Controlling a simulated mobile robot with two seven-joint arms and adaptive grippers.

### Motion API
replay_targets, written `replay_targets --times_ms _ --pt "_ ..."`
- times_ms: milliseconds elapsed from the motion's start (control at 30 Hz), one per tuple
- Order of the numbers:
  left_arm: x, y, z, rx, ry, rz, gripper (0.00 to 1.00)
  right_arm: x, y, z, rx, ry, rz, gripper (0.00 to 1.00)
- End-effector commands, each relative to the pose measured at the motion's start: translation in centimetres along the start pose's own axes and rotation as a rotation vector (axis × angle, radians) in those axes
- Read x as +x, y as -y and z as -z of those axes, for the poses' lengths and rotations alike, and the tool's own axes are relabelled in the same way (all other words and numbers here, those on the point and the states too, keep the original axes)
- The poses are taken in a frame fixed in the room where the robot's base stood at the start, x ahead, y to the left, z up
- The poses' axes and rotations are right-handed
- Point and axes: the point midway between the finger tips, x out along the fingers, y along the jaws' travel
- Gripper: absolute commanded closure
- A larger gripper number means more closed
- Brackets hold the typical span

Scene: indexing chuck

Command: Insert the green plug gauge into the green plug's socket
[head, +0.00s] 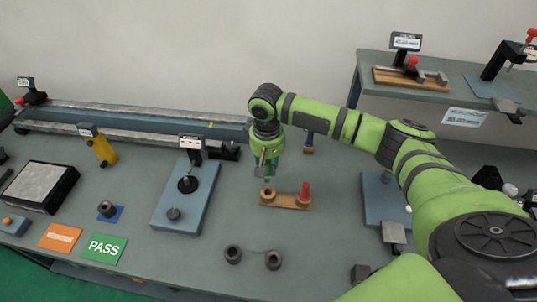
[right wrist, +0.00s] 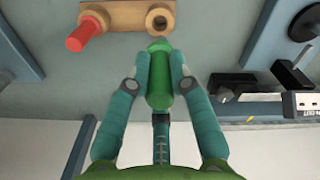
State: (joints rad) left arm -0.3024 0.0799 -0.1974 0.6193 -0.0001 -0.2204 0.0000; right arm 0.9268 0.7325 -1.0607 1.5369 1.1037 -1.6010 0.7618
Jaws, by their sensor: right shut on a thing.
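My right gripper (right wrist: 160,82) is shut on the green plug gauge (right wrist: 159,90), which sits between its two teal fingers in the right wrist view. In the head view the right gripper (head: 268,170) points down just above the left end of the wooden block (head: 287,203). The block's empty round socket (right wrist: 159,19) lies just beyond the plug's tip in the right wrist view, and the plug appears apart from it. The red plug gauge (head: 305,192) stands in the other end of the block; it also shows in the right wrist view (right wrist: 85,34). My left gripper is not in view.
Two dark rings (head: 233,254) lie in front of the block. A blue-grey plate with a dial stand (head: 187,195) is to the left. A blue fixture (head: 383,198) stands to the right. The bench between the block and the dial stand is clear.

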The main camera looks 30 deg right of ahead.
Motion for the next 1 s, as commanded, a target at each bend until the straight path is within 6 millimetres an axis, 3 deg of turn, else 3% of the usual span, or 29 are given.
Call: replay_targets --times_ms 467,1000 --pt "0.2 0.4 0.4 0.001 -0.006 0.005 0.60 0.4 0.0 0.1 -0.014 0.000 0.000 1.00" --pt "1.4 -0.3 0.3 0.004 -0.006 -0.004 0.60 4.5 0.0 0.1 -0.014 -0.001 0.000 1.00"
